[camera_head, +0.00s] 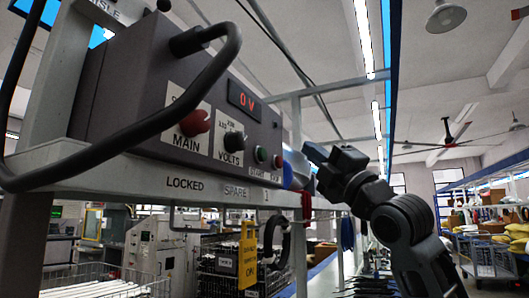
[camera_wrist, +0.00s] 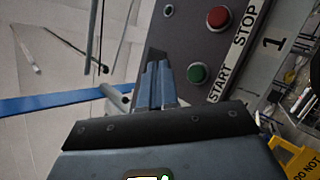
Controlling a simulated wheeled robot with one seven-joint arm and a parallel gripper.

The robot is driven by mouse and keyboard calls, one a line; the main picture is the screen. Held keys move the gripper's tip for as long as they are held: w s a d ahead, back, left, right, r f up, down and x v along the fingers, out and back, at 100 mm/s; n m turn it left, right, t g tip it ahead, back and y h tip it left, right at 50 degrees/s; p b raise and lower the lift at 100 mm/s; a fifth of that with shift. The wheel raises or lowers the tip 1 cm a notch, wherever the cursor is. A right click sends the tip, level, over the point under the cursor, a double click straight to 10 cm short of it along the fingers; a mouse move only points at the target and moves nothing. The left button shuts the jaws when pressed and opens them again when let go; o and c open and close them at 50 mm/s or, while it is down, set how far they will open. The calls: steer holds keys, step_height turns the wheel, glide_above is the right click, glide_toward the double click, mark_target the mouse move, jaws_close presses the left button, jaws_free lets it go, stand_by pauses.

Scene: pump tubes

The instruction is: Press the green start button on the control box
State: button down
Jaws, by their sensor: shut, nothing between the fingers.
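The control box (camera_head: 140,85) is a dark grey box on a light shelf. Its green start button (camera_head: 261,154) is on the front face towards the right end, beside the red stop button (camera_head: 278,161). In the wrist view the green start button (camera_wrist: 197,73) lies just right of my gripper's fingertips, above the START label, with the red stop button (camera_wrist: 218,18) further up. My gripper (camera_wrist: 158,75) is shut and empty, its fingers pointing at the box face. In the head view my gripper (camera_head: 308,160) is right of the box; its contact with anything cannot be told.
The box carries a red MAIN knob (camera_head: 195,123), a black VOLTS knob (camera_head: 234,141) and a red display reading 0 V (camera_head: 243,100). A yellow tag (camera_head: 248,255) hangs below the shelf (camera_head: 130,172).

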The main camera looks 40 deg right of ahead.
steer(key=w+a+p, duration=0.1)
steer(key=w+a, duration=0.1)
steer(key=w, duration=0.4)
steer(key=shift+w+a, duration=0.2)
steer(key=shift+w, duration=0.05)
stand_by(1.9)
steer(key=shift+w+a, duration=0.15)
steer(key=shift+w, duration=0.2)
steer(key=shift+w+a, duration=0.25)
steer(key=shift+w, duration=0.35)
stand_by(0.8)
steer(key=shift+s, duration=0.15)
steer(key=shift+s+d+b, duration=0.35)
steer(key=shift+s+b, duration=0.25)
steer(key=shift+s, duration=0.25)
steer(key=shift+s+d+b, duration=0.3)
steer(key=shift+s, duration=0.5)
steer(key=shift+s+d+b, duration=0.25)
steer(key=shift+s, duration=0.5)
steer(key=shift+s+d+b, duration=0.3)
steer(key=shift+s, duration=0.5)
